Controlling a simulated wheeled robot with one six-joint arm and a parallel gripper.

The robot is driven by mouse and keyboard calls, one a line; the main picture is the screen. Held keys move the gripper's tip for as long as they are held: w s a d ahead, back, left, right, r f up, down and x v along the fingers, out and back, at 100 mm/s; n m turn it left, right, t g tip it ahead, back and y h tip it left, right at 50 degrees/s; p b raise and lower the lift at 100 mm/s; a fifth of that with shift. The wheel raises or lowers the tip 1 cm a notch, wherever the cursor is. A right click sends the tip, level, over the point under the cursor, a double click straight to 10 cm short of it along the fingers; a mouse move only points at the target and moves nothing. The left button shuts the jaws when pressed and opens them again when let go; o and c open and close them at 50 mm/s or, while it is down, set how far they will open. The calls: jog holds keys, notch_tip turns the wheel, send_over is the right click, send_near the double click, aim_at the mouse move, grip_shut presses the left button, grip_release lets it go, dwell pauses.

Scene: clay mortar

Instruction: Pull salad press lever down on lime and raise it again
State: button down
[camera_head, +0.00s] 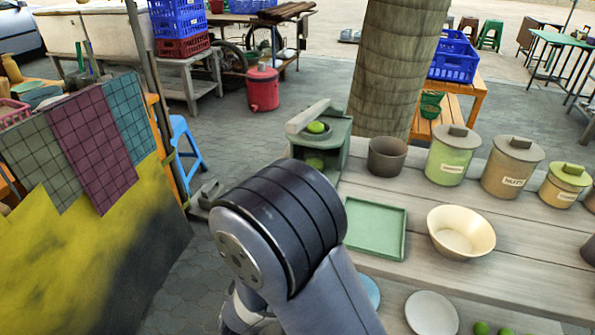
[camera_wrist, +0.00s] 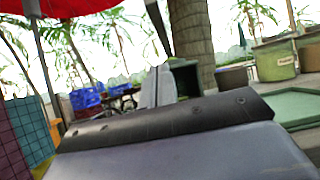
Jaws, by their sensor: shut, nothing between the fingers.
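The salad press (camera_head: 336,150) is a grey-green box-like stand at the table's far left corner. Its pale lever (camera_head: 307,116) is raised, slanting over the top. A green lime (camera_head: 317,127) sits on top under the lever; another green round thing (camera_head: 314,162) shows in the lower opening. In the wrist view the press (camera_wrist: 186,76) is partly visible, its lime not discernible. My gripper (camera_wrist: 158,86) points towards it, fingers together and empty, seemingly apart from the press. In the head view my arm hides the gripper.
A dark cup (camera_head: 386,156) stands right of the press, then lidded jars (camera_head: 452,158). A green square tray (camera_head: 376,228) and cream bowl (camera_head: 460,232) lie nearer. A tree trunk (camera_head: 392,65) rises behind. Left of the press is open paving, with a blue stool (camera_head: 187,145) further left.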

jog(key=s+r+x, duration=0.1)
jog(key=r+x, duration=0.1)
jog(key=x, duration=1)
jog(key=shift+r+p, duration=0.35)
jog(key=shift+r, duration=0.05)
jog(key=shift+a, duration=0.15)
